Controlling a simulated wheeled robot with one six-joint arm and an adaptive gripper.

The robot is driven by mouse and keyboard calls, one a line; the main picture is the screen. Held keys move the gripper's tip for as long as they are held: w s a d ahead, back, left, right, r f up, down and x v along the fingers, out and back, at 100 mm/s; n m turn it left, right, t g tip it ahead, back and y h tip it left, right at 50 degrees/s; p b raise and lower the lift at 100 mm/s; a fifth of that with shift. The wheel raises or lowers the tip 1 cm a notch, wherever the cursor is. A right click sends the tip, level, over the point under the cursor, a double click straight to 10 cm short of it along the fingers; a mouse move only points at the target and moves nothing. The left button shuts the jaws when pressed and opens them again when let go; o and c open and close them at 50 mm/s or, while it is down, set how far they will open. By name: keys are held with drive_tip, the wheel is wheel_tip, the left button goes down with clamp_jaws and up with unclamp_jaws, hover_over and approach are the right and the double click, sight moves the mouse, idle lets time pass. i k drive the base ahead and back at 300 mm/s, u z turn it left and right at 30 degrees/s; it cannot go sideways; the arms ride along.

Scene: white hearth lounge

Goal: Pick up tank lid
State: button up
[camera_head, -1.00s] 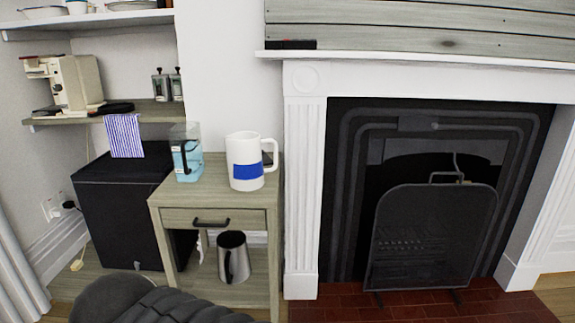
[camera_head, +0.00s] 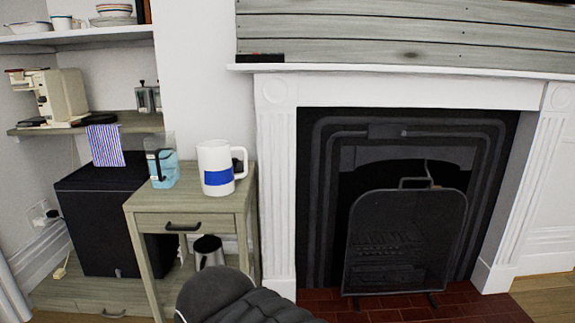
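No tank lid can be clearly made out. A clear tank-like jug (camera_head: 163,168) with blue contents and a dark handle stands on the small wooden side table (camera_head: 190,202). A white mug (camera_head: 214,158) with a blue band stands to its right. A small dark object (camera_head: 238,164) shows partly behind the mug's handle; I cannot tell what it is. A dark, ribbed part of my arm fills the bottom middle of the view, in front of the table's lower right. My gripper's fingers are not in view.
A metal pitcher (camera_head: 208,251) on the table's lower shelf is partly hidden by my arm. A black cabinet (camera_head: 98,215) stands left of the table. A coffee machine (camera_head: 60,95) sits on a wall shelf. A fireplace with a dark screen (camera_head: 405,240) is at the right.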

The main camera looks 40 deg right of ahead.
sight(161, 146)
drive_tip(key=z, duration=1)
drive_tip(key=i, duration=0.5)
drive_tip(key=z, duration=3.95)
drive_tip(key=k, duration=1.45)
drive_tip(key=u, duration=1.75)
